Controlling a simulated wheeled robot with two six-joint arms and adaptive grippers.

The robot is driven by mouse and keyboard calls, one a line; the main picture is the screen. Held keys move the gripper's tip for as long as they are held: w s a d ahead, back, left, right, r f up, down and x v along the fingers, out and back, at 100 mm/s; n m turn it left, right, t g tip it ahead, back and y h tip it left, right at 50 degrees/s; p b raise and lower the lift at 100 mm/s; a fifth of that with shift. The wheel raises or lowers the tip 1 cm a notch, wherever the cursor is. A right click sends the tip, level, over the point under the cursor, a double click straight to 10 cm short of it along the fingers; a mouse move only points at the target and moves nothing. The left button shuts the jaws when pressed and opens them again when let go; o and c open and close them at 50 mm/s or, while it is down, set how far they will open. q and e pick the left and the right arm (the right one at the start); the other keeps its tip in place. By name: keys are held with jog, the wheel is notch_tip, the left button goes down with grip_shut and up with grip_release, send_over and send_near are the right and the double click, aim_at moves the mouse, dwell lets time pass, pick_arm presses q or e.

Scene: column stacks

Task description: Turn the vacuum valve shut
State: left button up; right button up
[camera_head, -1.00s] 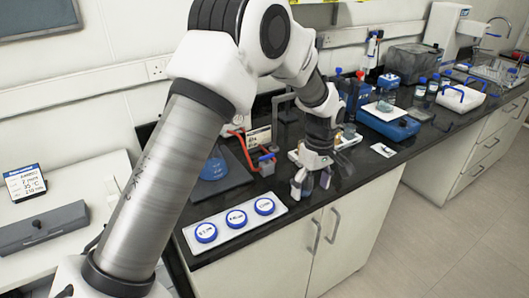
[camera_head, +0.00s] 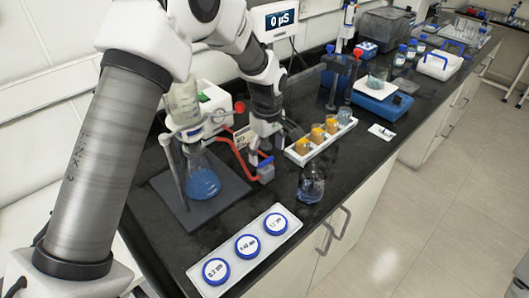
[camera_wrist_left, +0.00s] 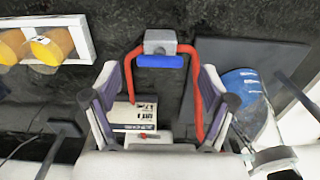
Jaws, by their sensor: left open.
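The vacuum valve (camera_head: 266,169) is a small grey block with a blue handle, on the bench right of the filter flask (camera_head: 203,183), with red tubing running to it. In the left wrist view the valve (camera_wrist_left: 160,42) lies ahead of the fingers, its blue handle (camera_wrist_left: 161,61) lying crosswise and red tubing on both sides. My left gripper (camera_head: 270,136) is open, just behind and above the valve. In the left wrist view its spread fingers (camera_wrist_left: 160,95) are apart from the handle with nothing gripped. My right gripper is not in view.
A white rack (camera_head: 322,140) with orange-filled vials stands to the right. A white tray with three blue-rimmed discs (camera_head: 247,247) lies in front. A labelled box (camera_wrist_left: 134,116) sits between the fingers in the wrist view.

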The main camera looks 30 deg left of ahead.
aim_at(266, 164)
pick_arm(q)
jog(key=f, duration=0.2)
jog(key=shift+w+a+f, duration=0.15)
jog(key=shift+a+f, duration=0.2)
jog(key=shift+a, duration=0.05)
jog(key=shift+d+r, duration=0.1)
jog(key=shift+d, duration=0.05)
jog(key=shift+c, duration=0.3)
jog(key=shift+d, duration=0.1)
jog(key=c, duration=1.1)
jog(key=shift+r+m+p, duration=0.1)
jog(key=shift+m+p, duration=0.2)
jog(key=m+p, duration=0.2)
jog(key=m, duration=0.1)
jog(key=m+p, duration=0.1)
jog(key=m, duration=0.3)
jog(key=shift+s+m+p, duration=0.2)
jog(key=shift+m+p, duration=0.1)
jog(key=shift+p, duration=0.1)
jog(key=m+p, duration=0.1)
jog(key=m, duration=0.4)
jog(key=m+p, duration=0.1)
jog(key=m, duration=0.3)
jog(key=shift+m, duration=0.3)
